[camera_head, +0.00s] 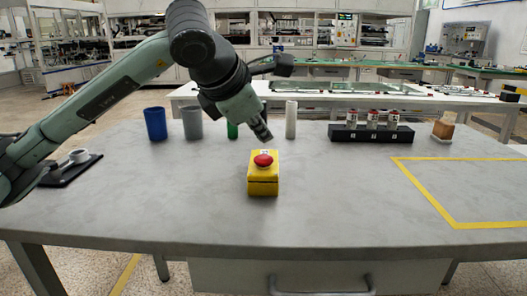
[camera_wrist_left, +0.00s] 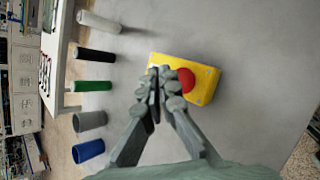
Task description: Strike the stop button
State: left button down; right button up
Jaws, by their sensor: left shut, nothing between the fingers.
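The stop button is a red mushroom cap (camera_head: 263,160) on a yellow box (camera_head: 263,182), standing on the grey table near its front middle. My left gripper (camera_head: 265,135) is shut and empty, pointing down, and appears above and slightly behind the red cap in the head view. In the left wrist view the closed fingertips (camera_wrist_left: 160,82) overlap the left part of the yellow box (camera_wrist_left: 205,80) and partly cover the red cap (camera_wrist_left: 186,80). A gap shows between fingertips and cap in the head view. My right gripper is in neither view.
Behind the button stand a blue cup (camera_head: 155,123), a grey cup (camera_head: 192,122), a green cylinder (camera_head: 232,130) and a white cylinder (camera_head: 291,119). A black rack (camera_head: 371,134) with bottles is back right. A yellow-taped area (camera_head: 430,190) at right is clear. A dark tray (camera_head: 70,168) lies left.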

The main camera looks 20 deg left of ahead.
aim_at(261, 159)
pick_arm(q)
notch_tip(261, 159, up, 4)
jog(key=shift+r+p, duration=0.1)
jog(key=shift+p, duration=0.85)
